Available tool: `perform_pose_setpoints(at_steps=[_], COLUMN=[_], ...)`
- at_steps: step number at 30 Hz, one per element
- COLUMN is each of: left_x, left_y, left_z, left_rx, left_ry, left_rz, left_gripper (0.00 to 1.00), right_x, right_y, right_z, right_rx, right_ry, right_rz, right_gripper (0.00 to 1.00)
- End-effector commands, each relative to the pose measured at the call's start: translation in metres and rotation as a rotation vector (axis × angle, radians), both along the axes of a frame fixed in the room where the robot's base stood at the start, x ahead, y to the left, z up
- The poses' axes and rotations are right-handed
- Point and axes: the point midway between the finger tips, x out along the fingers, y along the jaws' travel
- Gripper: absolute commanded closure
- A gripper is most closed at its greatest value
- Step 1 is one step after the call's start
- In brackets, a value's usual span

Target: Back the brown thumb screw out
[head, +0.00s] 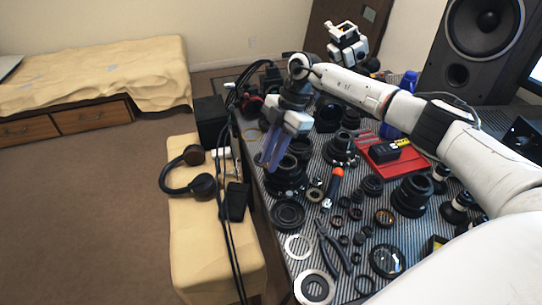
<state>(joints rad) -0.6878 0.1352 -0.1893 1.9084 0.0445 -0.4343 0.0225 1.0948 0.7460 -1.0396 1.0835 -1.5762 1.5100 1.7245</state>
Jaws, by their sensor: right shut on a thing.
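My right gripper (268,163) points down at the left edge of the table, its two long bluish fingers close together. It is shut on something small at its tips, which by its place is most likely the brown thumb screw. The screw itself is hidden or too small to make out. A black lens body (288,184) stands just right of and below the fingertips; I cannot tell whether they touch it. My left gripper is not in view.
The striped table mat (290,224) is crowded with lens parts, pliers (333,243), an orange-handled tool (333,184) and a red tray (372,163). A bench (195,250) with headphones (190,172) stands to the left, with dark cables hanging between.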

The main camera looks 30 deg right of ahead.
Motion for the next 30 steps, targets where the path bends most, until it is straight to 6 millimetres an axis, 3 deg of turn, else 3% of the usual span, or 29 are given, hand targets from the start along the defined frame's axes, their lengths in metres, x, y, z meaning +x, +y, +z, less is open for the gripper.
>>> perform_pose_setpoints(at_steps=[9,10,13,23,30], left_x=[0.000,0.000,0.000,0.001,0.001], left_y=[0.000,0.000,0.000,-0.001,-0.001], left_z=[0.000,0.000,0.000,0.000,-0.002], left_rx=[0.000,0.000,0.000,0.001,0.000], left_ry=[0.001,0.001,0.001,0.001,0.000], left_rz=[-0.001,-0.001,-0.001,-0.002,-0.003], left_gripper=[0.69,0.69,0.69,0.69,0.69], right_x=[0.000,0.000,0.000,0.000,0.002], right_y=[0.000,0.000,0.000,-0.002,-0.016], right_z=[0.000,0.000,0.000,0.003,0.038], right_rx=[0.000,0.000,0.000,-0.001,0.000], right_ry=[0.000,0.000,0.000,-0.001,-0.003], right_rz=[0.000,0.000,0.000,-0.001,-0.002], right_gripper=[1.00,0.78,0.63,0.63,0.63])
